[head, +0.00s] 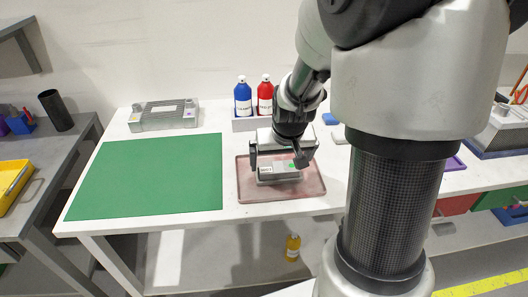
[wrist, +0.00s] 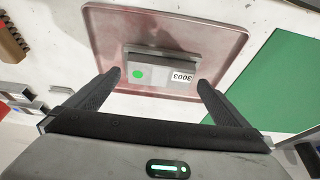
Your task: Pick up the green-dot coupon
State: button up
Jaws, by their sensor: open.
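The green-dot coupon (wrist: 158,74) is a grey metal block with a green dot and a white label reading 3003. It lies on a reddish tray (wrist: 225,25); the coupon also shows in the head view (head: 278,174), on the tray (head: 310,190) and partly under my gripper. My gripper (wrist: 155,81) is open, with one black finger toward each end of the coupon in the wrist view. The fingertips look close to the coupon's near corners; whether they touch it is hard to tell. In the head view my gripper (head: 277,162) hangs over the tray.
A green mat (head: 150,175) covers the table left of the tray. Behind stand a blue bottle (head: 242,97) and a red bottle (head: 265,95) in a holder. A grey fixture (head: 163,115) sits at the back left. My arm hides part of the table's right side.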

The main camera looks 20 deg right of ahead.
jog(key=shift+x, duration=1.05)
jog(key=c, duration=1)
